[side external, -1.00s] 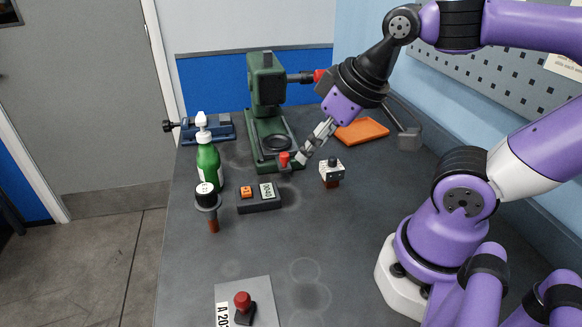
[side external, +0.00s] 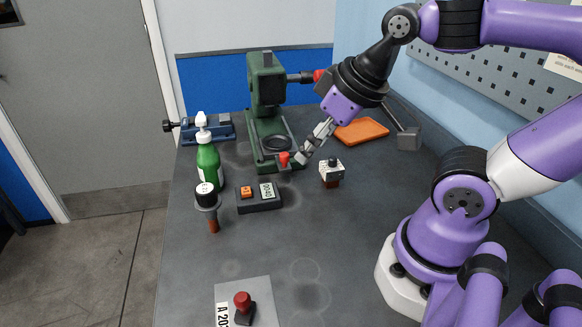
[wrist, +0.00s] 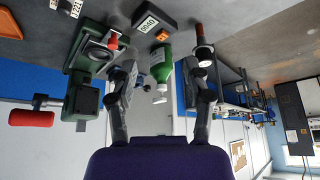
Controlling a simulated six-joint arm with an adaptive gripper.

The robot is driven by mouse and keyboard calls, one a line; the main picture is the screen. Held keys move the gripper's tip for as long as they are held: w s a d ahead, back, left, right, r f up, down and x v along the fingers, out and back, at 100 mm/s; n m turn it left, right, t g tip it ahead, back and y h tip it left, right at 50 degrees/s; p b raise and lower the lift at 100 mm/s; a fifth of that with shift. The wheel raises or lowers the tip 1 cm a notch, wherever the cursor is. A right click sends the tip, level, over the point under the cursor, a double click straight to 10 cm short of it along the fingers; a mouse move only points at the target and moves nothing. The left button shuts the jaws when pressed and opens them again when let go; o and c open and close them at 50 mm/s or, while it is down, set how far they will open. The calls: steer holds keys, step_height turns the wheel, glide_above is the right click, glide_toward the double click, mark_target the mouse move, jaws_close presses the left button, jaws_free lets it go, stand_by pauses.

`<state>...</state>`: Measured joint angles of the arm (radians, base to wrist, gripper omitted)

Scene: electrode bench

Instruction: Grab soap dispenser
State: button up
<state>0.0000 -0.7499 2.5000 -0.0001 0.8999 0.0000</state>
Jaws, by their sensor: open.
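The soap dispenser is a green bottle (side external: 208,163) with a white pump top, standing upright at the left side of the bench. It also shows in the wrist view (wrist: 161,66), upside down and framed between my fingers. My gripper (side external: 303,158) is open and empty, right of the bottle and well apart from it in the side view, near the green press base. In the wrist view the two dark fingers of my gripper (wrist: 163,72) are spread wide. The fingertips are small and hard to make out in the side view.
A dark box with a display (side external: 258,203) lies between bottle and gripper. The green press (side external: 264,95), blue vise (side external: 212,128) and small switch block (side external: 331,170) stand nearby.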

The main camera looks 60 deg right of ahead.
stand_by(0.3)
steer(key=m+h, duration=0.1)
steer(key=m, duration=0.1)
glide_toward(203, 127)
step_height(203, 127, down, 2)
steer(key=shift+t, duration=0.4)
steer(key=x, duration=0.5)
steer(key=shift+w+d, duration=0.1)
steer(key=shift+w, duration=0.15)
steer(key=x, duration=0.5)
steer(key=shift+w+f, duration=0.2)
jaws_close()
